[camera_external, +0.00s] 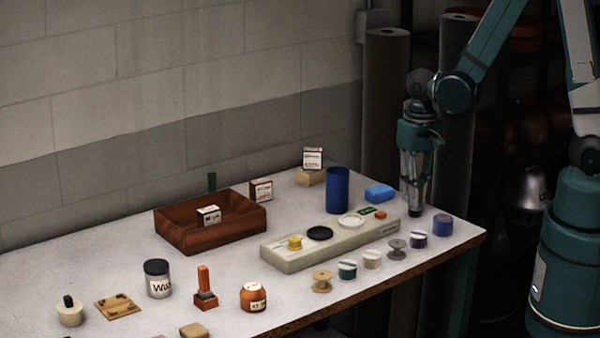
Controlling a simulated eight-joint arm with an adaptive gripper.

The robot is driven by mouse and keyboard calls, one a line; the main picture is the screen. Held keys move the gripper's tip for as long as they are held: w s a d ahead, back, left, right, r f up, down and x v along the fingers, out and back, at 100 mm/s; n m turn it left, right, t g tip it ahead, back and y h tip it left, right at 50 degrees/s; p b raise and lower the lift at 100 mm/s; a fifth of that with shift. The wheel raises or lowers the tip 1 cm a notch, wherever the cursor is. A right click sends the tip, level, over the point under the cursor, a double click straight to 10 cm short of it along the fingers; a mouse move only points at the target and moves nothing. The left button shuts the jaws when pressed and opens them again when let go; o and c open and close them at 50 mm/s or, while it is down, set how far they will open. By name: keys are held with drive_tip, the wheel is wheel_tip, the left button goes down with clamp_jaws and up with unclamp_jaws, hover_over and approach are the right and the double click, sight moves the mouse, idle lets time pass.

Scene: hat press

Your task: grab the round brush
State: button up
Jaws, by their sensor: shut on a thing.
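My gripper (414,205) points down over the right part of the table, just behind the right end of a long pale tray. Its fingers are close together around a small dark thing (416,213), too small to identify as the round brush or anything else. At the front left stands a round cream piece with a black knob (70,313), which looks somewhat like a round brush, but I cannot tell for sure. My gripper is far from it.
The long pale tray (285,262) holds a yellow piece and discs. Several spools, such as a wooden one (322,281), line the front right edge. A blue cup (337,190) and blue block (380,193) stand behind the tray. A brown wooden box (180,238) sits at the back left.

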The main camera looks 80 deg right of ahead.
drive_tip(key=shift+r+p, duration=0.8)
drive_tip(key=shift+r, duration=4.05)
